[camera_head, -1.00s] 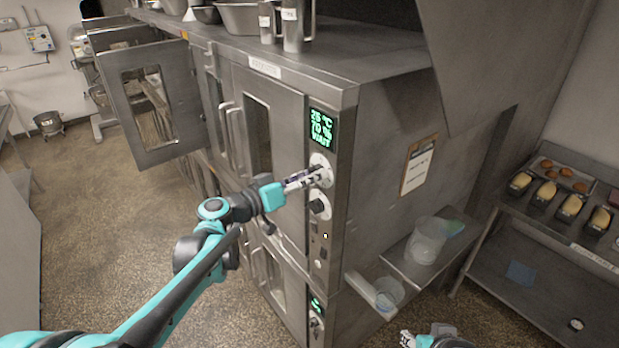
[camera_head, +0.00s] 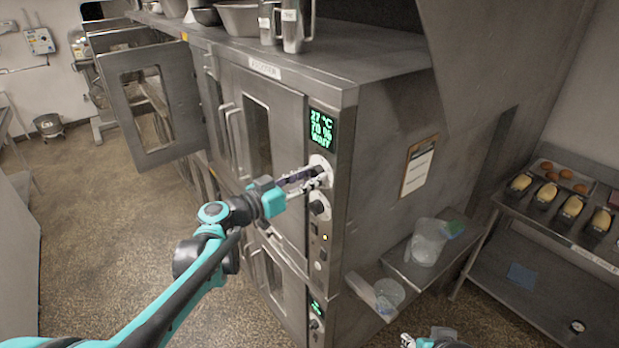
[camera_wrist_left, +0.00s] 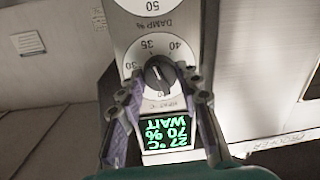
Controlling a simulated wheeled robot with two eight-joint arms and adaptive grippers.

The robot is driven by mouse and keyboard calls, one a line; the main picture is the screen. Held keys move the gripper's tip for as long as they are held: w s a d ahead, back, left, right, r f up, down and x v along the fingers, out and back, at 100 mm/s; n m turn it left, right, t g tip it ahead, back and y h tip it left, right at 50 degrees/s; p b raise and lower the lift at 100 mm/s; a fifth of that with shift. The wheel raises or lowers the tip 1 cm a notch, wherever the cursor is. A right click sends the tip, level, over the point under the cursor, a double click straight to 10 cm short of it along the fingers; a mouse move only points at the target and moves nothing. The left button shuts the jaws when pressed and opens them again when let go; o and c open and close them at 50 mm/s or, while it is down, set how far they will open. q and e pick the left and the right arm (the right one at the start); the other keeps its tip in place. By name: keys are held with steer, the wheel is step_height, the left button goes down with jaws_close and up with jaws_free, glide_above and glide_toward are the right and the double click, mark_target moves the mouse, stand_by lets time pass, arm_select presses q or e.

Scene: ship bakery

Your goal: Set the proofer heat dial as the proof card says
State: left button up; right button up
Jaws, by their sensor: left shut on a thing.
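The proofer (camera_head: 285,115) is a steel cabinet with a control strip. Its upper heat dial (camera_wrist_left: 158,75) is a black knob on a white plate marked 30, 35 and 40, upside down in the left wrist view. The knob's mark seems near 35; I cannot read it exactly. My left gripper (camera_wrist_left: 160,84) is shut on this knob, a finger on each side. The green display (camera_head: 321,130) reads 27 °C, 70 % and WAIT. The proof card (camera_head: 417,168) hangs on the proofer's side, its writing too small to read. My right gripper (camera_head: 430,341) is partly visible at the bottom edge.
A damp dial (camera_head: 320,205) sits just below the heat dial. A side shelf (camera_head: 442,268) holds a clear tub (camera_head: 428,242). Loaf tins (camera_head: 546,195) stand on the right table. A cabinet door (camera_head: 155,103) stands open at left.

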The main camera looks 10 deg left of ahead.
arm_select(q)
steer(key=shift+f, duration=0.15)
steer(key=o, duration=1.2)
steer(key=shift+c, duration=0.2)
steer(key=v, duration=1.2)
